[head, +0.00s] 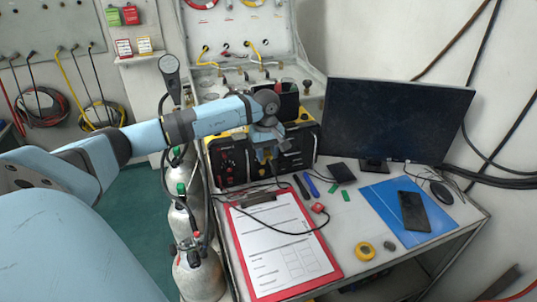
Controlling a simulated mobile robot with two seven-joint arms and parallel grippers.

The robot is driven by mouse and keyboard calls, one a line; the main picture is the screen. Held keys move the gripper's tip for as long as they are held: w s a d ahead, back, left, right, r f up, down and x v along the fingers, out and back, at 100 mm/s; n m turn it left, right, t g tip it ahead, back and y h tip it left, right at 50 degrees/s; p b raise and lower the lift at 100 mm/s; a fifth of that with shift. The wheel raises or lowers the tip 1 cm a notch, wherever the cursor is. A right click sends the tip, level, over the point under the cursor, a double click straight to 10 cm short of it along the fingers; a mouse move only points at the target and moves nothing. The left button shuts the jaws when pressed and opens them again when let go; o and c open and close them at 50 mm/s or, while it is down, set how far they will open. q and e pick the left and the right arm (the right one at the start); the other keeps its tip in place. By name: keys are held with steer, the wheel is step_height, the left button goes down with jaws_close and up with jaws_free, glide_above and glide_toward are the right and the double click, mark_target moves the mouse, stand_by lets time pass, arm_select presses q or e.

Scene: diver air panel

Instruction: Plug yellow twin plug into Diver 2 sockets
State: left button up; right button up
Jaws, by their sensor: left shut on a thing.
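A black panel unit (232,176) with yellow corners stands on the table, with sockets and knobs on its front face. My left arm reaches in from the left, and its gripper (265,156) points down just in front of the middle of the panel. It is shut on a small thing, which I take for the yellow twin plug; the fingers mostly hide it. A dark cable hangs below the fingers. I cannot tell whether the plug touches the sockets. The Diver 2 label is too small to read. My right gripper is not in view.
A red clipboard (332,266) lies in front of the panel, with a cable loop across it. A monitor (396,118) stands at right, a blue folder (378,200) and phone (413,212) before it. A yellow tape roll (365,251) lies near the front. Gas cylinders (197,272) stand at left.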

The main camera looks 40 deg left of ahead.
arm_select(q)
steer(key=shift+b, duration=0.6)
stand_by(1.3)
steer(key=shift+w+a+r+b, duration=0.1)
steer(key=shift+w+a+b, duration=0.15)
steer(key=shift+a+b, duration=0.15)
steer(key=shift+w+a+b, duration=0.2)
steer(key=shift+a+b, duration=0.1)
steer(key=shift+a, duration=0.2)
stand_by(2.1)
steer(key=o, duration=1.2)
steer(key=r, duration=1.3)
steer(key=shift+w+a+r+b, duration=0.1)
steer(key=shift+a+r+b, duration=0.15)
steer(key=shift+r+b, duration=0.1)
